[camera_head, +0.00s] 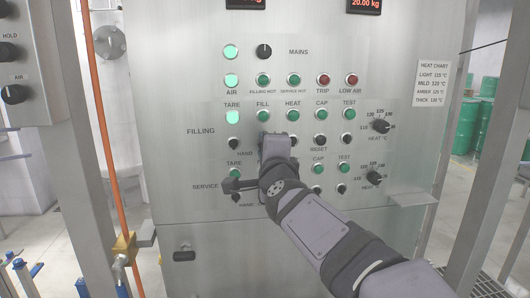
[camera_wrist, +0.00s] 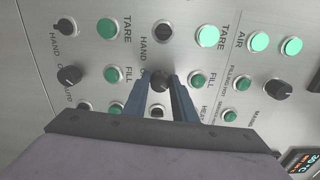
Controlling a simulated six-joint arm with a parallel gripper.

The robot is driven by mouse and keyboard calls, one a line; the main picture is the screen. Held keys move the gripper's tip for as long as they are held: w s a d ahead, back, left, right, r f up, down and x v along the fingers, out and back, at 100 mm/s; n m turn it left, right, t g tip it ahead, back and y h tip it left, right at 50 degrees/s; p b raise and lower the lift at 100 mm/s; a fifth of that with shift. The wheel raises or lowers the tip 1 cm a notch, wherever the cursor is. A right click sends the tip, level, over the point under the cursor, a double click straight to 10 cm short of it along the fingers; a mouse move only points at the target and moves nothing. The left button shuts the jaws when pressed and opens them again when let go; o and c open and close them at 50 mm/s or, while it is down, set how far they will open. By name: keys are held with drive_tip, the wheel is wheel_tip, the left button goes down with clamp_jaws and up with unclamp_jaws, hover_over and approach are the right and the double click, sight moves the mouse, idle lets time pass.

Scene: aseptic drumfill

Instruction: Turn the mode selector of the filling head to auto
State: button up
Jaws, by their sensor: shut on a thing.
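A black selector knob (camera_wrist: 160,79) stands between the two blue-grey fingers in the wrist view. It is in the knob row under the lit-edge FILL lamp (camera_wrist: 198,79) of the FILLING row. My gripper (camera_wrist: 161,88) is shut on this knob, one finger on each side. In the head view my gripper (camera_head: 265,138) reaches the panel just below the FILL lamp (camera_head: 263,116) and hides the knob. The HAND label shows beside the row, but the AUTO label of this knob is hidden. I cannot tell which way the knob points.
Neighbouring selectors stand close by: the TARE knob (camera_head: 233,144) to the left and the HEAT knob (camera_head: 293,142) to the right. The service-row lamps (camera_head: 344,168) lie below. Two heat dials (camera_head: 381,125) are at the right. An orange hose (camera_head: 98,120) runs down the left.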

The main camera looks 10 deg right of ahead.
drive_tip(key=shift+m, duration=0.6)
drive_tip(key=o, duration=1)
drive_tip(key=shift+o, duration=0.2)
